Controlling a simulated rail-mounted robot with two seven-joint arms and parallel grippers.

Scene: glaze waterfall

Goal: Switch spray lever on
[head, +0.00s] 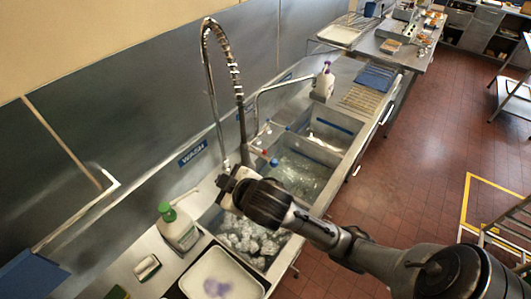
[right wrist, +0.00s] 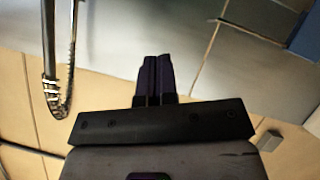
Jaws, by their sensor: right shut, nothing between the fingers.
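The tall spray tap (head: 211,75) rises over the sink with an arched, coiled hose. Its coil and arch also show at the upper left of the right wrist view (right wrist: 51,90), appearing upside down. I cannot make out the spray lever; the lower end of the hose runs down behind my right gripper (head: 224,182). My right gripper is beside the lower part of the tap, above the sink; whether it touches it I cannot tell. In the right wrist view its fingers (right wrist: 154,62) are shut together and empty. My left gripper is not in view.
A sink with foam (head: 246,238) lies below my right gripper, with another water-filled basin (head: 300,170) behind it. A green-capped bottle (head: 178,228) and a white tray (head: 222,272) stand in front. A second tap (head: 268,90) is farther back. The steel wall is close on the left.

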